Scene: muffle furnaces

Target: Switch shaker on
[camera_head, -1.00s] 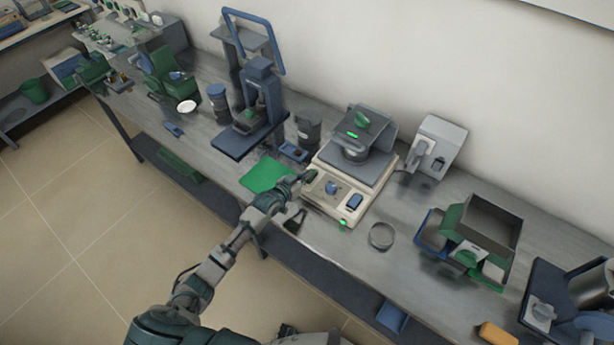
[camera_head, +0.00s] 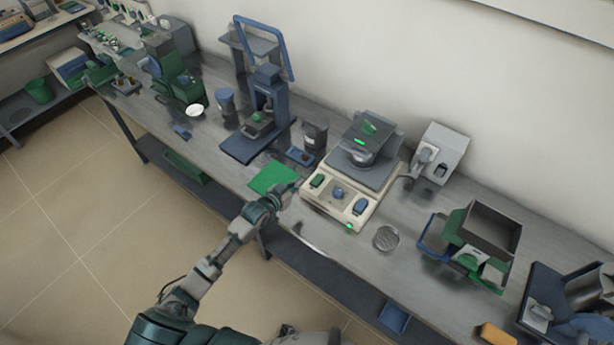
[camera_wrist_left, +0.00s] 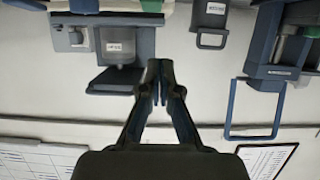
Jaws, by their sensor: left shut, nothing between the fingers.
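The shaker is a beige unit (camera_head: 325,213) on the bench with a green rocker switch (camera_head: 317,181), a round knob (camera_head: 338,193) and a blue switch (camera_head: 361,206) on its front panel. A small green lamp (camera_head: 348,226) glows at its front corner. My left gripper (camera_head: 290,189) is just left of the shaker's front panel, apart from the green switch. In the left wrist view its fingers (camera_wrist_left: 160,78) are shut and empty. My right gripper is not visible.
A green mat (camera_head: 273,178) lies left of the shaker. A blue press (camera_head: 262,125) and a dark jar (camera_head: 314,138) stand behind it. A round mesh dish (camera_head: 387,238) lies to the right, before a grey box (camera_head: 490,231). The bench's front edge is close under my arm.

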